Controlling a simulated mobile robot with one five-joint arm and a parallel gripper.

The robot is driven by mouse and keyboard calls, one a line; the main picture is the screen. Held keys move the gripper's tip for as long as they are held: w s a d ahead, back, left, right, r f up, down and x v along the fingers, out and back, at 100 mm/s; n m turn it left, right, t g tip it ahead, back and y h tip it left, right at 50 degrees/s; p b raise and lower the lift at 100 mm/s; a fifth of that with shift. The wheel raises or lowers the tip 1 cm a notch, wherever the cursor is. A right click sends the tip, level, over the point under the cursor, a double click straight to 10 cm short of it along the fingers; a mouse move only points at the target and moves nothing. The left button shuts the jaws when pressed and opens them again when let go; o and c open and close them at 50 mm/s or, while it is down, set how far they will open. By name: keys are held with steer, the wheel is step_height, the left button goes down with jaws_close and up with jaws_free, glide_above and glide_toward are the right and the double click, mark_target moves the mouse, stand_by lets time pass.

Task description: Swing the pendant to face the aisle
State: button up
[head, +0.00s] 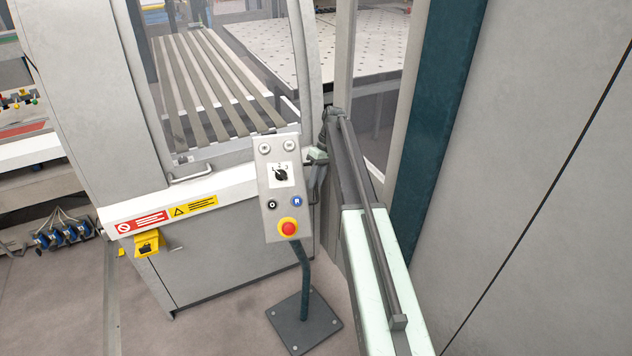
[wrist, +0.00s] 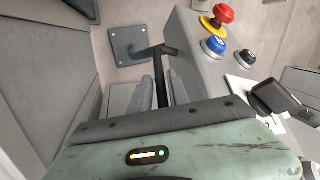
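The pendant (head: 268,222) is a grey upright box, slightly tilted in the picture, its control face toward my head camera. It carries a red stop button (head: 288,228) on yellow, a black rotary switch (head: 281,174) and small buttons. It stands on a dark pole (head: 304,275) with a square foot plate (head: 303,322). In the wrist view the pendant (wrist: 205,82) is at the right. My gripper (head: 317,172) is at the pendant's right edge. In the wrist view my gripper (wrist: 163,85) has grey fingers on both sides of a dark bar. I cannot tell whether they press on it.
The grey machine cabinet (head: 225,245) stands close behind the pendant, with a handle (head: 190,174) and warning labels. A dark teal post (head: 436,110) and a large grey panel (head: 545,150) close off the right. Floor (head: 70,300) is open at lower left.

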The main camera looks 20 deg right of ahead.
steer(key=p+v, duration=0.5)
steer(key=v, duration=0.1)
steer(key=shift+r, duration=0.3)
steer(key=shift+d, duration=0.15)
steer(key=s+a+f+m+h+b, duration=0.1)
steer(key=s+a+f+b, duration=0.2)
steer(key=s, duration=0.6)
steer(key=s+a+f+m+t+h+b, duration=0.1)
steer(key=s+a+f+b, duration=0.2)
steer(key=s+a, duration=0.5)
steer(key=s+a+f+m+h+b, duration=0.1)
steer(key=s+a+f, duration=0.4)
steer(key=s, duration=0.6)
steer(key=shift+a+m+h+b, duration=0.3)
steer(key=shift+a+m+b, duration=0.4)
steer(key=shift+b, duration=0.5)
steer(key=shift+a, duration=0.1)
